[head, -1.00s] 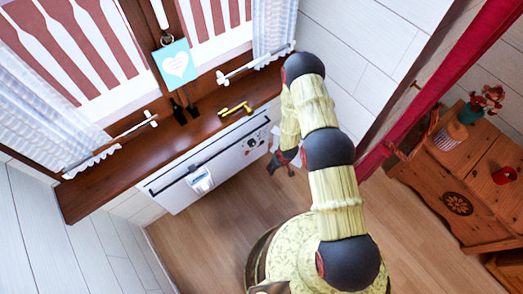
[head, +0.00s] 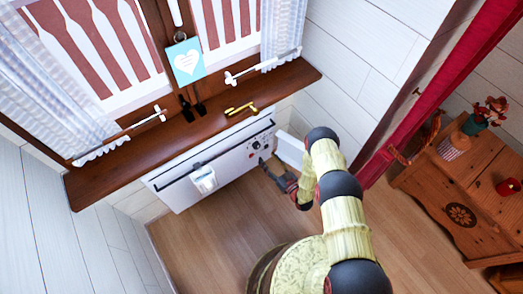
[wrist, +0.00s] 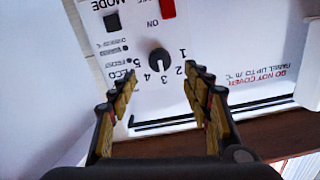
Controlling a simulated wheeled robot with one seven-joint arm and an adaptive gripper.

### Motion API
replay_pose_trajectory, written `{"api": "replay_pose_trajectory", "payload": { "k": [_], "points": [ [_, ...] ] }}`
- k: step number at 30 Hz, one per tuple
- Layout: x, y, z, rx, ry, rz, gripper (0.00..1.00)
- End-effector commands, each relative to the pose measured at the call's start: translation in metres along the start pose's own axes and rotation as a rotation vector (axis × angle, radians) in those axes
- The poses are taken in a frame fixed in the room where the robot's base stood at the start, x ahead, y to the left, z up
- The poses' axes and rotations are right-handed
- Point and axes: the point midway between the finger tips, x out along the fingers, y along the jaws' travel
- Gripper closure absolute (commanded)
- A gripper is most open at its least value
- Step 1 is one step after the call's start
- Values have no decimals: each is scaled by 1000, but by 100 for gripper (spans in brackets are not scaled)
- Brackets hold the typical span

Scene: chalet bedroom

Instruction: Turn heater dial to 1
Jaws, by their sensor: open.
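The heater (head: 217,165) is a white panel under the window sill in the head view. Its black round dial (wrist: 159,60) shows in the wrist view, ringed by printed numbers 1 to 5, with the 1 at the upper right. Its pale pointer mark is too small to read surely. In the head view the dial (head: 256,145) is a small dark spot at the heater's right end. My gripper (wrist: 161,80) is open and empty. Its fingers flank the dial in the picture, apart from it. In the head view my gripper (head: 265,163) is close to the panel.
A red switch (wrist: 168,9) and a black MODE button (wrist: 112,21) sit near the dial. A white cloth (head: 203,179) hangs on the heater's front. The wooden sill (head: 150,140) juts above, bearing a brass-coloured object (head: 241,108). A wooden cabinet (head: 440,205) stands right; floor left is clear.

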Motion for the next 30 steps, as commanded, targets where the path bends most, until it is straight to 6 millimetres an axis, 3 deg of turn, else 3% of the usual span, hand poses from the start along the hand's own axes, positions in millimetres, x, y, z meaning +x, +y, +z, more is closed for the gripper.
{"api": "replay_pose_trajectory", "payload": {
  "k": [15, 21, 30],
  "points": [
    [66, 0, 0, -2, 7, -1, 51],
    [76, 0, -2, 0, 6, 1, 51],
    [77, 0, -2, 0, 6, 1, 54]
  ]
}}
